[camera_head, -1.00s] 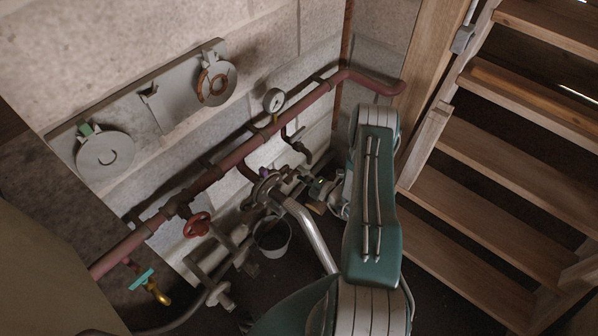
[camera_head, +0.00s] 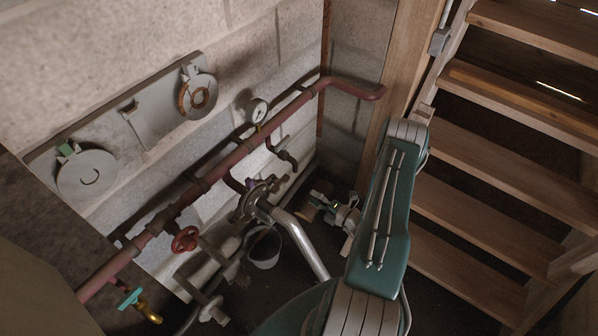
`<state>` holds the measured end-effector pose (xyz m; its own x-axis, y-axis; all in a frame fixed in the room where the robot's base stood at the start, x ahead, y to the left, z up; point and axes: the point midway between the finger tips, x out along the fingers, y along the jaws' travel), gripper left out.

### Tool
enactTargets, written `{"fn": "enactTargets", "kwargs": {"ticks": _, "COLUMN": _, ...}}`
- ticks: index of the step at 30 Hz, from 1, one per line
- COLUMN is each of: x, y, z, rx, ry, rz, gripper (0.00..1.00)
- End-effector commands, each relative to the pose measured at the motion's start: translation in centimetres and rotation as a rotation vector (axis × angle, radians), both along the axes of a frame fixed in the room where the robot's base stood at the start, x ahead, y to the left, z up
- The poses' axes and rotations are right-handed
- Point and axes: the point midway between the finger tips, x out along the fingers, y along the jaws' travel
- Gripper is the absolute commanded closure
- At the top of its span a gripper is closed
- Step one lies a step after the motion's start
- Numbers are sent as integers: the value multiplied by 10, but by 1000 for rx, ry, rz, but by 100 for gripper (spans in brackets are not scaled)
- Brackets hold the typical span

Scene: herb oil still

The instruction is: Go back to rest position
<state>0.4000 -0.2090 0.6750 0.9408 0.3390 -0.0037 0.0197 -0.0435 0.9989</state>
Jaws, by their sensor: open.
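My arm's green and white links fill the lower middle of the view. My gripper (camera_head: 322,203) shows partly at the left of the forearm, small and dark, with its jaws open. I see nothing held in it, though the forearm hides part of the wrist. It is over the dark floor, to the right of the red pipe (camera_head: 225,164) and apart from it.
The pipe runs along a block wall with a gauge (camera_head: 257,111), a red handwheel (camera_head: 185,239) and a teal-handled brass tap (camera_head: 131,297). A grey bucket (camera_head: 264,248) stands below. A wall panel (camera_head: 150,118) holds discs. Wooden stairs (camera_head: 500,190) rise close on the right.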

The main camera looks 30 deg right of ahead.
Motion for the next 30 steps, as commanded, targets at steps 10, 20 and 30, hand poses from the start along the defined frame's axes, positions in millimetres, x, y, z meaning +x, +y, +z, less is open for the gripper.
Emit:
{"fn": "enactTargets", "kwargs": {"ticks": 10, "x": 12, "y": 9, "z": 25, "rx": -86, "ry": -35, "rz": 90, "gripper": 46}}
{"fn": "enactTargets", "kwargs": {"ticks": 20, "x": 38, "y": 75, "z": 135, "rx": -523, "ry": -253, "rz": 534, "gripper": 46}}
{"fn": "enactTargets", "kwargs": {"ticks": 30, "x": 20, "y": 145, "z": 226, "rx": -988, "ry": -563, "rz": 975, "gripper": 46}}
